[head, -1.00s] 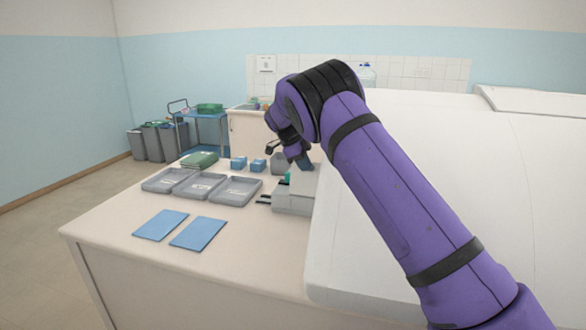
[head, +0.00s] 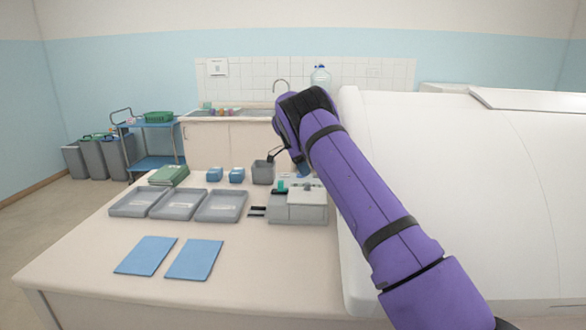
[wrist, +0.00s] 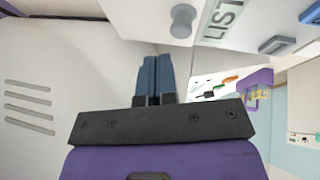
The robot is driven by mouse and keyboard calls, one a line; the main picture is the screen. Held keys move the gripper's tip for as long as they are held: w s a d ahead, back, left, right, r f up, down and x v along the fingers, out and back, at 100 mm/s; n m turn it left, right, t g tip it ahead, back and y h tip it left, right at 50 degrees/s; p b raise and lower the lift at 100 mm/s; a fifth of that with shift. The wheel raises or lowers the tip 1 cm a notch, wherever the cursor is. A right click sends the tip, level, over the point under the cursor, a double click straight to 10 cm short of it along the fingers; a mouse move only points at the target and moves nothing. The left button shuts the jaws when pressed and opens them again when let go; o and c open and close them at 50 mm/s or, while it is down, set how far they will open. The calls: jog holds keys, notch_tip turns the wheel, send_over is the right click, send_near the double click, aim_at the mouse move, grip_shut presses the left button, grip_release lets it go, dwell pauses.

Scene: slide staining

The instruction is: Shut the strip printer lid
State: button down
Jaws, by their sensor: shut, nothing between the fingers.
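The strip printer, which I take to be the pale grey boxy machine (head: 298,208), stands on the bench against the large white housing, with dark strips sticking out at its left. A small teal part is on its top left. How its lid stands I cannot tell from here. My gripper (wrist: 153,75) has its two blue fingers together, with nothing between them. In the head view the fingers are small, just behind and above the printer and partly hidden by my arm.
The big white housing (head: 450,190) fills the right. Three grey trays (head: 221,207), two blue mats (head: 195,260), two blue boxes (head: 237,174), a green cloth pile (head: 169,175) and a grey bin (head: 263,172) are on the bench.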

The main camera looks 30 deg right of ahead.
aim_at(304, 187)
jog(key=shift+w+d+f, duration=0.3)
jog(key=shift+w+f, duration=0.2)
jog(key=shift+f, duration=0.25)
jog(key=shift+w+d+f, duration=0.25)
jog(key=shift+w+f, duration=0.2)
jog(key=shift+f, duration=0.3)
jog(key=shift+w+d+f, duration=0.1)
jog(key=shift+w+f, duration=0.05)
jog(key=shift+f, duration=0.3)
jog(key=shift+f, duration=0.1)
